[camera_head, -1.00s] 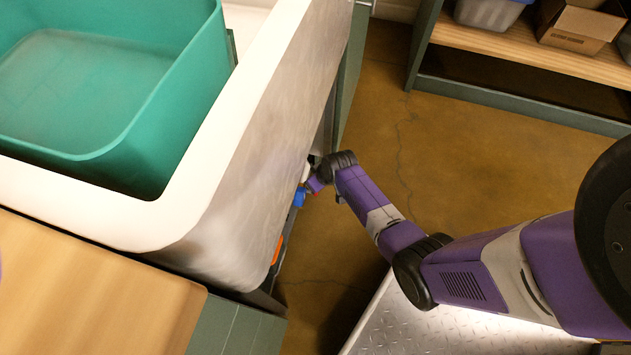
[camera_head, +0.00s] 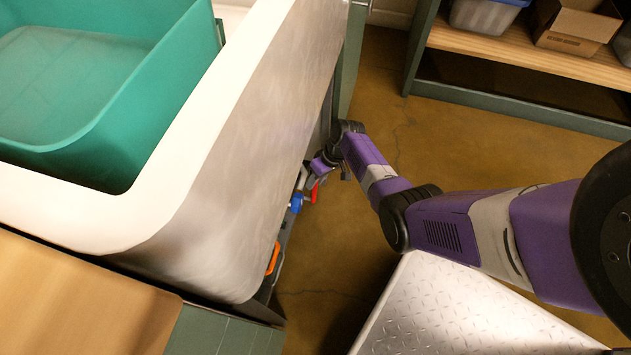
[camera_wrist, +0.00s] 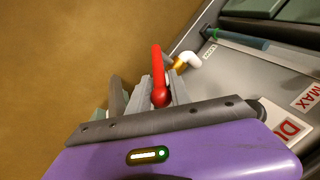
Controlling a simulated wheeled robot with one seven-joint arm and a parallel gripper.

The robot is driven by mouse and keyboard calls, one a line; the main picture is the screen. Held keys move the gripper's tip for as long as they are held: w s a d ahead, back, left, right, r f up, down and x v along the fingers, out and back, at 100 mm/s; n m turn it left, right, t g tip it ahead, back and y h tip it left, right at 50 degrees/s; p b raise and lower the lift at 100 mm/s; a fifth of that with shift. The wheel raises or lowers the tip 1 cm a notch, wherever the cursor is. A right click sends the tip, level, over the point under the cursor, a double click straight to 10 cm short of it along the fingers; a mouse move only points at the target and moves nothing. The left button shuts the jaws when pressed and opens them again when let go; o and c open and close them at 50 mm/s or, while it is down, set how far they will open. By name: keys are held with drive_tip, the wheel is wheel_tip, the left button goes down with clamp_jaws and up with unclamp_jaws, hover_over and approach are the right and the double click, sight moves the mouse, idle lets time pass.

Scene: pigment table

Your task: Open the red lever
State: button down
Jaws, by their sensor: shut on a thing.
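The red lever (camera_wrist: 157,63) shows in the wrist view between the two fingers of my gripper (camera_wrist: 158,88), with its rounded red end close to the gripper body. My gripper is shut on it. In the head view the red lever (camera_head: 314,192) is a small piece sticking out from under the sink's front, beside a blue part (camera_head: 296,203). My gripper (camera_head: 318,180) is there at the side of the sink, its fingers mostly hidden. A white elbow fitting with a brass part (camera_wrist: 187,61) sits just beyond the lever.
A white sink (camera_head: 160,215) with a metallic front holds a teal tub (camera_head: 150,110). An orange handle (camera_head: 273,258) is lower down. A shelf (camera_head: 500,60) with boxes stands at the back right.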

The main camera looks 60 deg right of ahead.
drive_tip(key=c, duration=1.4)
unclamp_jaws()
drive_tip(key=shift+a, duration=0.1)
drive_tip(key=shift+o, duration=0.2)
drive_tip(key=p+v, duration=0.4)
drive_tip(key=v, duration=0.3)
drive_tip(key=shift+s+r+p, duration=0.15)
drive_tip(key=shift+r+p, duration=0.15)
drive_tip(key=shift+r, duration=0.05)
